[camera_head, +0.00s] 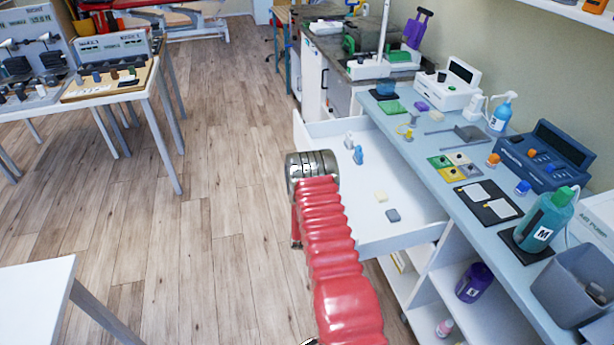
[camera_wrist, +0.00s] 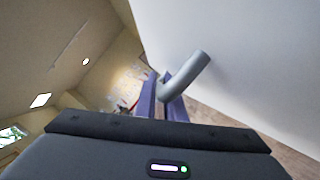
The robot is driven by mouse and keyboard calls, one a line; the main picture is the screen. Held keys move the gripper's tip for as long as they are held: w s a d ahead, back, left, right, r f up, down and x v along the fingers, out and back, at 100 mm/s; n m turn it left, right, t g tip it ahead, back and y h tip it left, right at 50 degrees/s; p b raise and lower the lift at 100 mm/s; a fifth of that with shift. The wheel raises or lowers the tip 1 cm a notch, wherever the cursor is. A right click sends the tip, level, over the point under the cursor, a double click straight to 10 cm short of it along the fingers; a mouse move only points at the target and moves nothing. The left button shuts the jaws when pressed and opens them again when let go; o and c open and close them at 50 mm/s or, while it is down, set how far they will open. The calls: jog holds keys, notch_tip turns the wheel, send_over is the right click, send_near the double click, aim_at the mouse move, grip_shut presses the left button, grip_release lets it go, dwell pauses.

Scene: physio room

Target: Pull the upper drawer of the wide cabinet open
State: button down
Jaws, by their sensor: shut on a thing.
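The wide cabinet (camera_head: 470,175) has a pale blue top and white sides along the right in the head view. Its upper drawer (camera_head: 390,235) is pulled well out, showing its white inside with several small items. In the wrist view, the white drawer front (camera_wrist: 240,50) carries a grey bent bar handle (camera_wrist: 190,72). My gripper (camera_wrist: 163,92), with purple fingers, is shut on this handle, one finger to each side. In the head view my red-sleeved arm reaches to the drawer's front edge, and the fingers are hidden there.
Open shelves with a purple bottle (camera_head: 474,282) lie below the drawer. Bottles, devices and a grey bin (camera_head: 575,285) crowd the cabinet top. A white table corner (camera_head: 35,300) stands at lower left. The wooden floor (camera_head: 215,180) left of the drawer is clear.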

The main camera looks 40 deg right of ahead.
jog(key=shift+f, duration=0.25)
jog(key=c, duration=2.1)
grip_release()
jog(key=shift+w, duration=0.1)
jog(key=shift+r, duration=0.1)
jog(key=v, duration=1.4)
jog(key=shift+d, duration=0.1)
